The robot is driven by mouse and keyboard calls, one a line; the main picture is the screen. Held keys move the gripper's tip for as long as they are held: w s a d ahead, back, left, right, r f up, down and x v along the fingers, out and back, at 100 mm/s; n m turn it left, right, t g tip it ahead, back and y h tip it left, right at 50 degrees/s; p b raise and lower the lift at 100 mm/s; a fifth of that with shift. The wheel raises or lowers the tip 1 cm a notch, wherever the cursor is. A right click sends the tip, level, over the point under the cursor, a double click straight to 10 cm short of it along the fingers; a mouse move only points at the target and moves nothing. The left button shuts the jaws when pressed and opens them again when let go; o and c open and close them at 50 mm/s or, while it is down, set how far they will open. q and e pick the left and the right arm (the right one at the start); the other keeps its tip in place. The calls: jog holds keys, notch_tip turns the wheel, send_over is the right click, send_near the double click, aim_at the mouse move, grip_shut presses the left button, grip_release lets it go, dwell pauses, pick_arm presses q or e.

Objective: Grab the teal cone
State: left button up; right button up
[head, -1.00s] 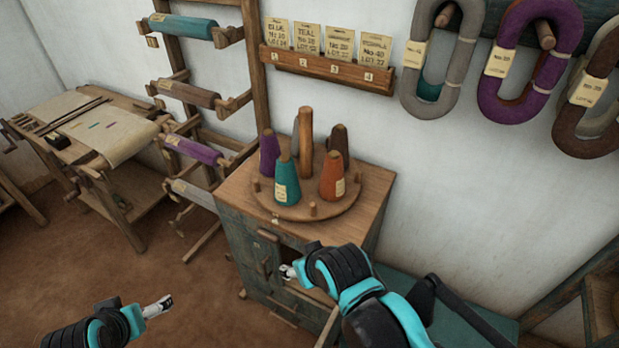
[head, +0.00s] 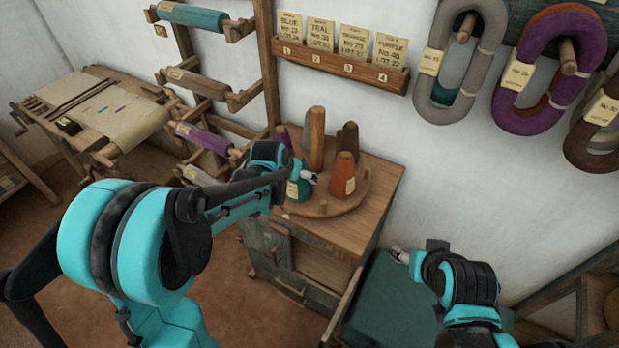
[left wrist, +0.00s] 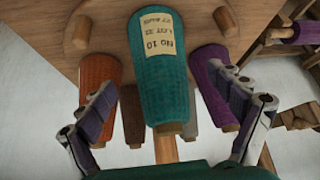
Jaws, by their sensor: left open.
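The teal cone (head: 299,190) stands on the round wooden peg board (head: 350,200) on top of the cabinet, partly hidden behind my left arm in the head view. In the left wrist view the teal cone (left wrist: 160,75) appears inverted, its paper label facing the camera. My left gripper (head: 312,178) is at the cone. Its two fingers (left wrist: 165,105) are open, one on each side of the cone in that view, with gaps showing. My right gripper (head: 398,254) is over the teal bench, right of the cabinet; its jaw state is unclear.
Around the central wooden post (head: 317,138) stand an orange cone (head: 343,177), a purple cone (head: 308,137) and a brown cone (head: 347,140). In the wrist view, orange (left wrist: 98,85) and purple (left wrist: 210,80) cones flank the teal one closely. The cabinet front has an open compartment (head: 322,265).

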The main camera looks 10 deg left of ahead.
pick_arm(q)
jog(key=x, duration=0.2)
jog(key=b+x, duration=0.1)
jog(key=x, duration=0.2)
jog(key=shift+s+f, duration=0.2)
jog(key=shift+s, duration=0.1)
jog(key=shift+w+f, duration=0.35)
jog(key=shift+f, duration=0.15)
jog(key=shift+r, duration=0.1)
jog(key=c, duration=1.4)
jog(key=shift+c, duration=0.2)
